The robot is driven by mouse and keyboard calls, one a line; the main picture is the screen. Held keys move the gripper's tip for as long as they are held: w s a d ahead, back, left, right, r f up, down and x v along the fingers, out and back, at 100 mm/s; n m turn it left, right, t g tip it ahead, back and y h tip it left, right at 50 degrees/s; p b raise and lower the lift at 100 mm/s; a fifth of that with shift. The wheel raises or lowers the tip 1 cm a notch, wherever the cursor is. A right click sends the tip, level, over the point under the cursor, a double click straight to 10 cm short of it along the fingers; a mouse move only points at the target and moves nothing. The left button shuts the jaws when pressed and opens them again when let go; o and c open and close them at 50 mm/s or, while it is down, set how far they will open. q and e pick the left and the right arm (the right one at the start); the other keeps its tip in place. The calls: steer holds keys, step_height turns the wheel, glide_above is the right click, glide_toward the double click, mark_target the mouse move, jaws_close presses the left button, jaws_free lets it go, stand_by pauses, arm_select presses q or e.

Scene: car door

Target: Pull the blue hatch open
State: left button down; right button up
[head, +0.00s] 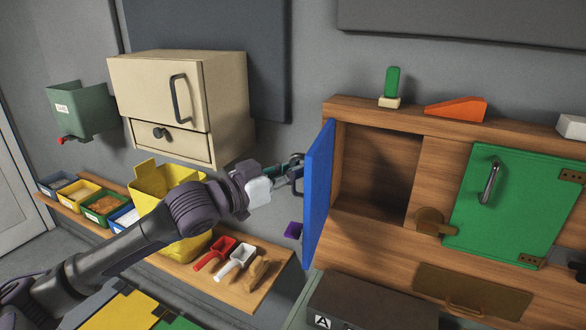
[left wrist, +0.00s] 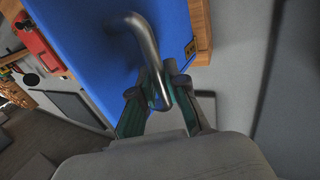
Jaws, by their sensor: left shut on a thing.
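The blue hatch (head: 319,193) stands swung out from the wooden cabinet (head: 419,177), hinged at the left edge of an opening that shows an empty, dark inside. My left gripper (head: 297,172) is at the outer face of the hatch, at its handle. In the left wrist view the hatch (left wrist: 95,50) fills the upper middle, and its curved metal handle (left wrist: 148,45) runs down between the fingers of my left gripper (left wrist: 160,92), which is shut on it. My right gripper is in neither view.
A green hatch (head: 513,205) with a handle is shut at the right, beside a brown latch piece (head: 431,221). A wooden shelf (head: 262,290) with a red scoop (head: 214,254) and a white scoop (head: 235,262) lies below my left arm. A yellow bin (head: 165,185) stands behind the arm.

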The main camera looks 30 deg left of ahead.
arm_select(q)
steer(key=shift+a, duration=0.3)
steer(key=c, duration=1.2)
jaws_free()
steer(key=shift+w, duration=0.1)
steer(key=shift+v, duration=6.05)
